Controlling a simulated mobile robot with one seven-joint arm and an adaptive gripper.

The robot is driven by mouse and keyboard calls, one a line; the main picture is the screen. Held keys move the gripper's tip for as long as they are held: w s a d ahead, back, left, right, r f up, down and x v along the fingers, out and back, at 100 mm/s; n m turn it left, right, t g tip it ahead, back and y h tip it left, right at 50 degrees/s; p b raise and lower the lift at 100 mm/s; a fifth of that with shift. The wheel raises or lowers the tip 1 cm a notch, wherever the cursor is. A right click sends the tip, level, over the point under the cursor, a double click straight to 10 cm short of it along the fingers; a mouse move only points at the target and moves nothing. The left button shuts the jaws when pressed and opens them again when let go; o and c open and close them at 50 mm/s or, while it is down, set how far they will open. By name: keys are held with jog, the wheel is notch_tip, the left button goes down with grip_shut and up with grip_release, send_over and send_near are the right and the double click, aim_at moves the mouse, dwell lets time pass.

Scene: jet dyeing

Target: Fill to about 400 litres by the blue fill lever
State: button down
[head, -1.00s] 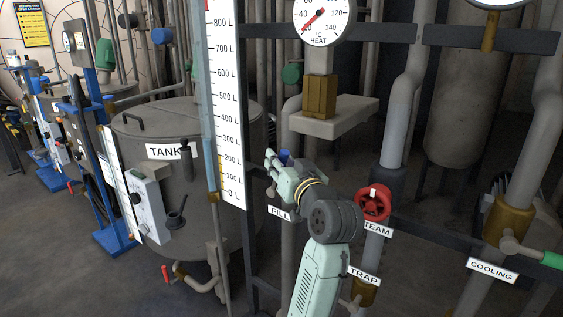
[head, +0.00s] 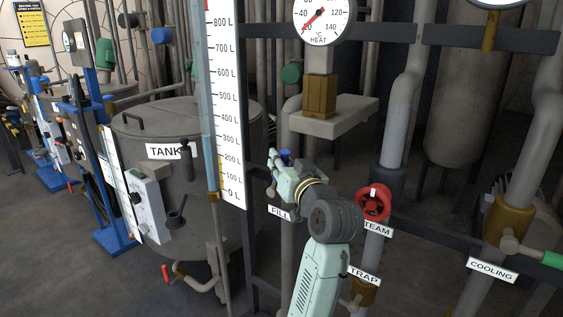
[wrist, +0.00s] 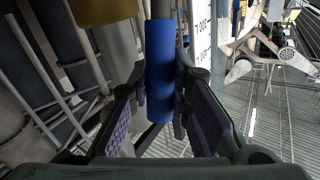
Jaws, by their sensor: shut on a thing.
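The blue fill lever (head: 285,154) shows as a small blue tip between my gripper's fingers in the head view. In the wrist view the blue lever grip (wrist: 160,70) stands between the two purple-padded fingers. My gripper (head: 278,166) is shut on it, just above the FILL label (head: 279,212). The litre scale (head: 228,110) is upright to the left of my gripper, marked from 0 to above 800 L. A narrow sight tube (head: 208,130) runs along its left edge. I cannot read a clear liquid level in it.
A red STEAM handwheel (head: 373,202) is close to the right of my wrist. The HEAT dial (head: 320,17) is above. A grey TANK (head: 185,215) stands left, and a green-handled COOLING valve (head: 552,260) at far right. Pipes crowd the back.

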jog(key=shift+d+f, duration=0.1)
jog(key=shift+f, duration=0.05)
jog(key=s+d+f+m+t+h+b, duration=0.1)
jog(key=s+d+f+m+t+b, duration=0.2)
jog(key=m+t+b, duration=0.4)
jog(key=shift+d+f+t+b, duration=0.4)
jog(key=shift+d+f+b, duration=0.25)
jog(key=shift+b, duration=4.15)
jog(key=shift+s, duration=0.1)
jog(key=shift+h, duration=0.3)
jog(key=c, duration=1.5)
grip_release()
jog(key=shift+o, duration=0.2)
